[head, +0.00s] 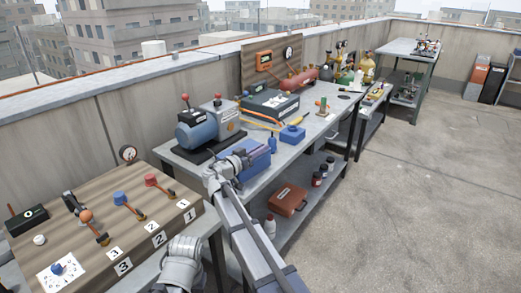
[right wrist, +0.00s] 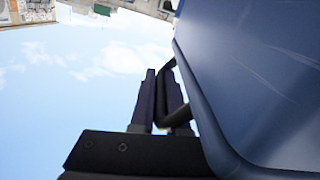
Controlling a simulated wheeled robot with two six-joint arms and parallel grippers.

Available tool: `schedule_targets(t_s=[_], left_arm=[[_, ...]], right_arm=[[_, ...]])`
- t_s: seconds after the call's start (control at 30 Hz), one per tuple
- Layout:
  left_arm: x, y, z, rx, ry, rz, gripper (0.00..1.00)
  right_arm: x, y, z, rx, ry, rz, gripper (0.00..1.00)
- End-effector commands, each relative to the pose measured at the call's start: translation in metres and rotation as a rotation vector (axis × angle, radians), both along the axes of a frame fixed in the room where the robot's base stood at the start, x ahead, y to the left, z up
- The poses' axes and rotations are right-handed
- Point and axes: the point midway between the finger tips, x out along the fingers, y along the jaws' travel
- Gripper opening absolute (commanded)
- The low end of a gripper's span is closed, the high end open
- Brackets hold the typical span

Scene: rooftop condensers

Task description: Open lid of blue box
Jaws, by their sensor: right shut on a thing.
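The blue box (head: 261,159) stands on the grey workbench, near its front edge, partly hidden by my right gripper (head: 242,160). In the right wrist view a large smooth dark blue face of the box (right wrist: 255,75) fills the right side, with a black bar handle (right wrist: 168,78) along its edge. My right gripper (right wrist: 160,105) is shut on this handle, its two dark fingers on either side of it. How far the lid stands open cannot be told from these views.
Left of the box stand a blue motor pump (head: 197,130) and a grey unit (head: 225,118). Behind it is a dark case (head: 270,104); a smaller blue block (head: 292,134) and blue bottle (head: 272,143) stand right. A red toolbox (head: 288,199) sits on the lower shelf.

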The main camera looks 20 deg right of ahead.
Motion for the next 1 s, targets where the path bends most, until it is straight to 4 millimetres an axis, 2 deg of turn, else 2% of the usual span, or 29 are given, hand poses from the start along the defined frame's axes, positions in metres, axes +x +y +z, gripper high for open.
schedule_targets(t_s=[0.27, 0.47, 1.0], left_arm=[[0.0, 0.0, 0.003, 0.0, 0.0, 0.0, 0.5], [0.0, 0.0, 0.015, 0.0, 0.0, 0.0, 0.5], [0.0, 0.0, 0.066, 0.0, 0.0, 0.0, 0.5]], right_arm=[[0.001, 0.001, 0.003, -0.006, 0.01, 0.001, 0.0], [0.005, 0.003, 0.015, -0.048, 0.076, 0.0, 0.0], [0.041, 0.025, 0.066, -0.306, 0.482, 0.001, 0.0]])
